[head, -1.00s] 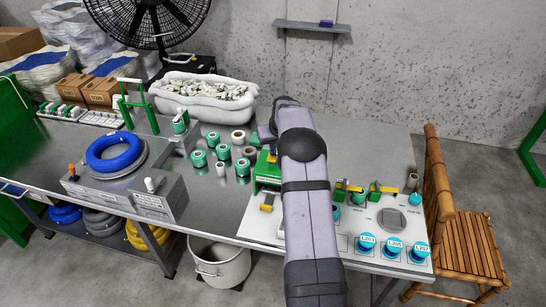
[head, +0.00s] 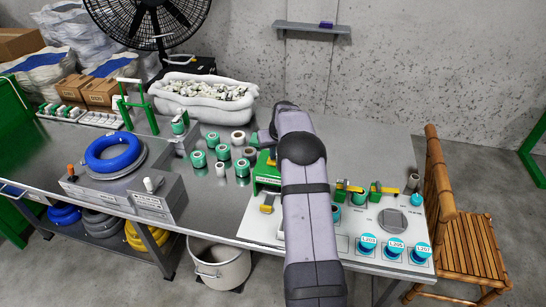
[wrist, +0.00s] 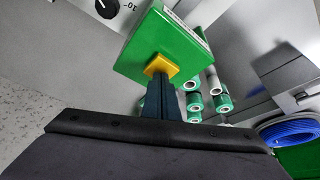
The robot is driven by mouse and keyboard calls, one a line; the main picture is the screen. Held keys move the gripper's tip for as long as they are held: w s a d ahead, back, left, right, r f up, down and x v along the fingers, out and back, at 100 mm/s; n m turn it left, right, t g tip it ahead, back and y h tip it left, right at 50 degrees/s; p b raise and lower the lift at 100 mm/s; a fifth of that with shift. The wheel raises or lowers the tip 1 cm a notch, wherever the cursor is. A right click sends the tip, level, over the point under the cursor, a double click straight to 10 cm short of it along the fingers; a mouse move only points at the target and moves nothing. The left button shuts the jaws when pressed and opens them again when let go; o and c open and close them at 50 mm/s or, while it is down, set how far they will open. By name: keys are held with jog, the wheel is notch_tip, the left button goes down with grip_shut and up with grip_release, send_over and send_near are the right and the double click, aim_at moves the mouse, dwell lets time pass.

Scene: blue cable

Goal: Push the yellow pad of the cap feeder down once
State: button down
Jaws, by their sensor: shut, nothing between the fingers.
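The cap feeder is a green box (head: 266,172) with a pale label on its front, standing on the panel beside my arm. Its yellow pad (wrist: 160,66) sits on the green top face in the wrist view. My gripper (wrist: 160,82) is shut and empty, its dark fingers pointing straight at the pad. The fingertips overlap the pad's near edge in the wrist view; whether they touch it I cannot tell. In the head view the fingers are mostly hidden by my arm, just above the feeder.
Several green and white rolls (head: 222,151) stand left of the feeder. A blue cable coil (head: 113,153) lies on a reel farther left. Right of my arm are green-yellow fixtures (head: 375,192) and several teal labelled buttons (head: 394,248). A bamboo chair (head: 460,235) stands at right.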

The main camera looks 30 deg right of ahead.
notch_tip(320, 180, up, 7)
jog(key=p, duration=0.5)
dwell(0.6)
dwell(0.3)
